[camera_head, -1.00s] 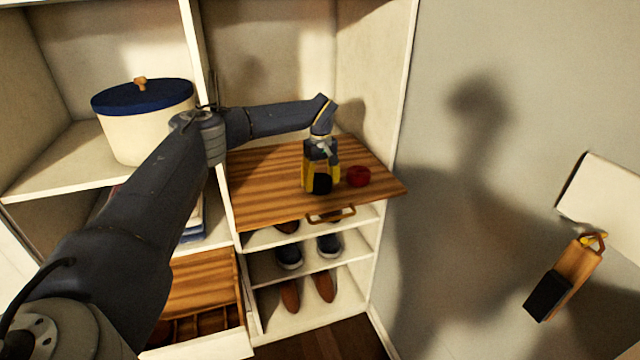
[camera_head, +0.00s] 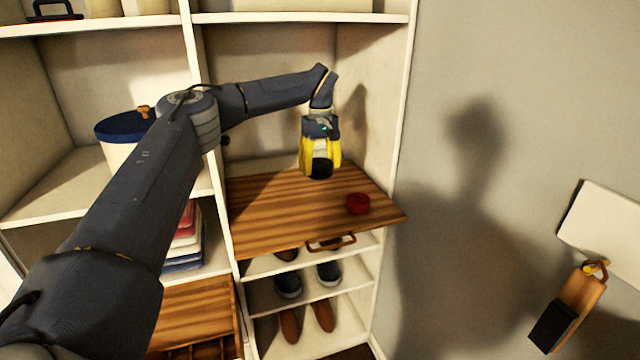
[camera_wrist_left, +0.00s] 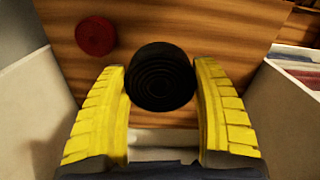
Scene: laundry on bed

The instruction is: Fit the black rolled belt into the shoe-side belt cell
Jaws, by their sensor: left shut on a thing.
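The black rolled belt (camera_head: 320,169) is between the yellow fingers of my left gripper (camera_head: 320,165). The gripper is shut on it and holds it above the striped wooden pull-out board (camera_head: 262,205). In the left wrist view the belt (camera_wrist_left: 160,77) shows its coiled face between the two fingertips of the gripper (camera_wrist_left: 162,85). Shoes (camera_head: 289,284) stand on the shelves below the board. At lower left a wooden drawer (camera_head: 195,312) shows dividers at its bottom edge; most of it is cut off or behind my arm. Which cell is the shoe-side one I cannot tell. My right gripper is not in view.
A red roll (camera_head: 358,204) lies on the board, right of the held belt. Cabinet walls (camera_head: 375,95) flank the board.

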